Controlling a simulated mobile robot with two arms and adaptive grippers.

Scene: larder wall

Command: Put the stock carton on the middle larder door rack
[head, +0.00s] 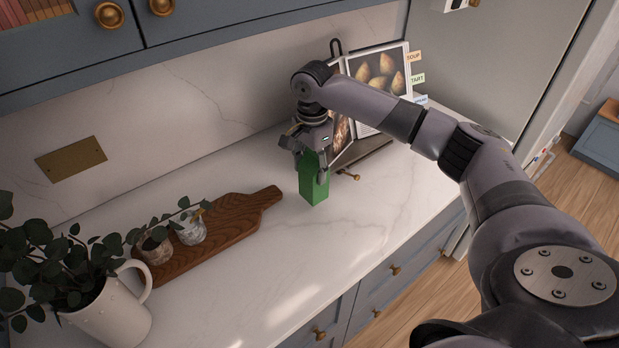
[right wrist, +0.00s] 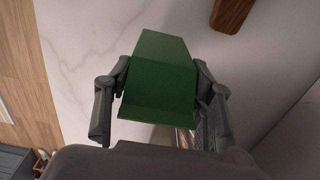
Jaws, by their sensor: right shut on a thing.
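The stock carton (head: 313,188) is a green upright box on the marble counter in the head view, in front of the open cookbook. My right gripper (head: 311,170) comes down over it from above and is shut on it, with a finger on either side. In the right wrist view the green carton (right wrist: 158,75) sits between the two fingers of my right gripper (right wrist: 160,95). Whether the carton's base touches the counter is hard to tell. The larder door rack cannot be made out. My left gripper is not in view.
An open cookbook (head: 378,75) on a stand is right behind my right gripper. A wooden board (head: 225,228) with small glasses and a white jug (head: 112,312) with leafy stems stand to the left. A tall grey panel (head: 480,60) rises at the right. The front counter is clear.

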